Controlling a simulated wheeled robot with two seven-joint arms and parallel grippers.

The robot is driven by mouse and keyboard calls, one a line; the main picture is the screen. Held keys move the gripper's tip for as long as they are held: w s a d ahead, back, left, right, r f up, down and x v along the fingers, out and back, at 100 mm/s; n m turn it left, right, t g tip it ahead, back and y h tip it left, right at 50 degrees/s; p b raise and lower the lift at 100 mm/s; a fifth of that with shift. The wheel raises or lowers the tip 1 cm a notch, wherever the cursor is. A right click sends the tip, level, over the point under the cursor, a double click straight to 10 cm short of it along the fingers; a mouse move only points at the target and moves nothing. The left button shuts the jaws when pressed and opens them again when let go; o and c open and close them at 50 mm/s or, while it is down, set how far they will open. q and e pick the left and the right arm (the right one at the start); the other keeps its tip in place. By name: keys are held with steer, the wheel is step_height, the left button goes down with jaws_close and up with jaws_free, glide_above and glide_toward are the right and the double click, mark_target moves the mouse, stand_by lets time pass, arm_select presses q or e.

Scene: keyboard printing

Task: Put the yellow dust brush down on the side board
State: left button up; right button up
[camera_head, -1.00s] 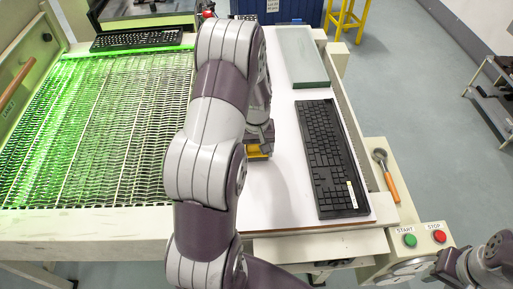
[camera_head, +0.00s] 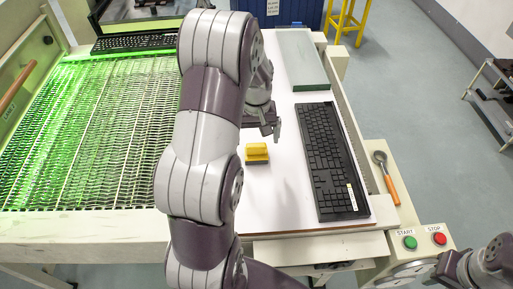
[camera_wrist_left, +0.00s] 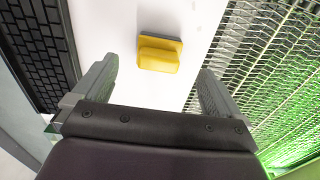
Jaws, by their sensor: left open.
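The yellow dust brush (camera_head: 257,152) lies on the white side board (camera_head: 283,190), between the mesh conveyor and the black keyboard on the board. It also shows in the left wrist view (camera_wrist_left: 159,53), beyond the fingertips and apart from them. My left gripper (camera_head: 271,131) is open and empty, just above and behind the brush in the head view; its two fingers (camera_wrist_left: 155,80) stand wide apart in the wrist view. My right arm shows only in part at the lower right corner; its gripper fingers are not visible.
A black keyboard (camera_head: 332,160) lies on the right of the board, with a grey-green tray (camera_head: 302,58) behind it. A green-lit mesh conveyor (camera_head: 90,130) with another keyboard (camera_head: 134,41) is at left. An orange-handled tool (camera_head: 388,180) and start and stop buttons (camera_head: 425,241) are at right.

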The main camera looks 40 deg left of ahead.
arm_select(q)
step_height(320, 180, up, 4)
steer(key=s+d+f+m+t, duration=0.1)
steer(key=s+d+m, duration=0.7)
steer(key=d, duration=0.8)
steer(key=s, duration=0.2)
steer(key=shift+s+f, duration=0.15)
steer(key=shift+s, duration=0.25)
